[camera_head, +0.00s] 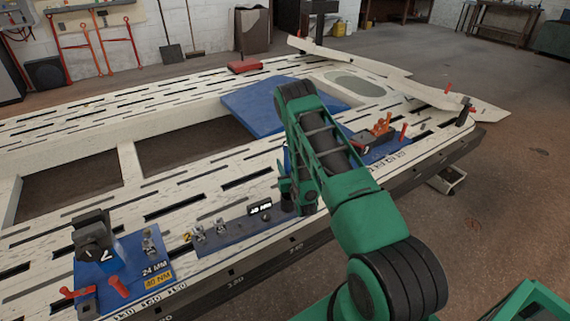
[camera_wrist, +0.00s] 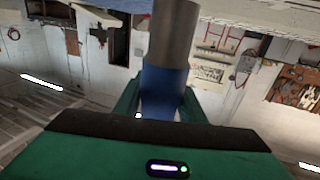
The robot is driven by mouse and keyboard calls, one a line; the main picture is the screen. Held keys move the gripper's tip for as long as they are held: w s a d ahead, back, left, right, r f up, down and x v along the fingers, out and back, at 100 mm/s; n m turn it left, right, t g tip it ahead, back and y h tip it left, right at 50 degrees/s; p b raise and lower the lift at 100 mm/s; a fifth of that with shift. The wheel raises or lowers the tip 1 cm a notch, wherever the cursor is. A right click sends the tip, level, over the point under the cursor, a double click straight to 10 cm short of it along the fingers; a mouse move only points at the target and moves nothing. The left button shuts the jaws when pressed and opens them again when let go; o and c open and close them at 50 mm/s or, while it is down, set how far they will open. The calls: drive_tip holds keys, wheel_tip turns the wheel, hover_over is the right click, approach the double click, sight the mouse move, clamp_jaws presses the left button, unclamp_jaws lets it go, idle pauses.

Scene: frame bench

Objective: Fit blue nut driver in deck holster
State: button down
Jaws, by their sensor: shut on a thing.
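The blue nut driver (camera_wrist: 163,88) shows in the wrist view as a blue body with a grey metal cylinder (camera_wrist: 174,32) above it. My gripper (camera_wrist: 160,108) is shut on the blue part, with green fingers on both sides. In the head view my gripper (camera_head: 286,187) is low over the near rail of the bench, partly hidden by my own arm, and the driver cannot be made out there. I cannot pick out the deck holster for certain; my arm covers part of the near deck.
A blue station with a black block (camera_head: 95,235) stands at the left front. The white slotted bench (camera_head: 130,190) has open gaps.

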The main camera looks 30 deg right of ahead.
sight(286, 171)
drive_tip(key=shift+f, duration=2.25)
drive_tip(key=shift+f, duration=4.45)
idle(0.4)
drive_tip(key=c, duration=1.1)
unclamp_jaws()
drive_tip(key=shift+s+f, duration=0.1)
drive_tip(key=shift+s, duration=0.1)
